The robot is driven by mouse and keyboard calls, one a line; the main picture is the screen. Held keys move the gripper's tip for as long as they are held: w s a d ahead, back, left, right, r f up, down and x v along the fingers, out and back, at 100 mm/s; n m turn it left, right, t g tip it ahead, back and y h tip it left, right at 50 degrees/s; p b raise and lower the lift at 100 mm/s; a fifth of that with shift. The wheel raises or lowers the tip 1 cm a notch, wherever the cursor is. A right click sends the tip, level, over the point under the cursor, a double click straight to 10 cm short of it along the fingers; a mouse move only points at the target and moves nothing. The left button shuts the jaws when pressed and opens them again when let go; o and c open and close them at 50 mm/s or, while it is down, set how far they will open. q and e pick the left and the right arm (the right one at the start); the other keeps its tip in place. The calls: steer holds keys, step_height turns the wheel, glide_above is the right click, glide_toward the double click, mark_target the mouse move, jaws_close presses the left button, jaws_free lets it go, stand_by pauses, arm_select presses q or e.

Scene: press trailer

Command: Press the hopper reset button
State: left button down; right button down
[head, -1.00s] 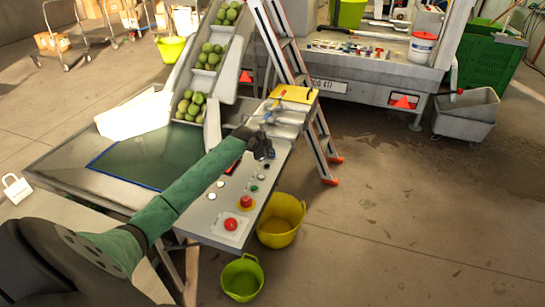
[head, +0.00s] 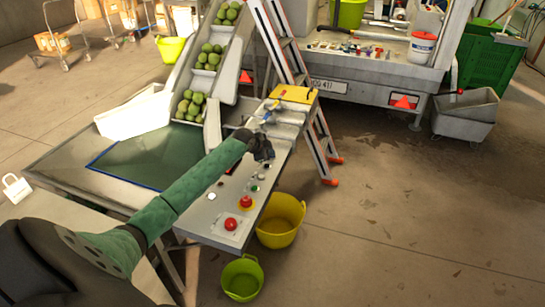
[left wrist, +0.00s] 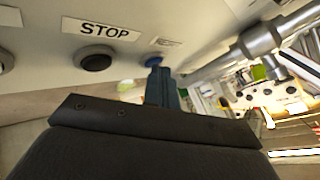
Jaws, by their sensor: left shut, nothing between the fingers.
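The control panel (head: 222,212) is a grey sloping surface with several buttons, among them two red ones. My left gripper (head: 264,152) is over its far end, shut and empty. In the left wrist view, the fingertips (left wrist: 160,72) are at a blue button (left wrist: 153,61), covering its lower part; I cannot tell whether they touch it. The small label (left wrist: 168,42) by the blue button is too small to read, so I cannot confirm which is the hopper reset button. A dark round button (left wrist: 96,59) sits beneath a STOP label (left wrist: 95,29). My right gripper is not in view.
A conveyor (head: 226,52) carrying green fruit rises behind the panel. An orange-footed ladder (head: 322,150) stands right of it. A yellow tub (head: 281,222) and a green tub (head: 242,279) stand on the floor beside the panel. Floor at right is clear.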

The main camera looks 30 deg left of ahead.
arm_select(q)
steer(key=shift+r, duration=0.1)
steer(key=shift+r+p, duration=0.65)
steer(key=shift+r, duration=0.05)
step_height(320, 180, up, 5)
steer(key=p, duration=0.3)
stand_by(0.5)
stand_by(0.6)
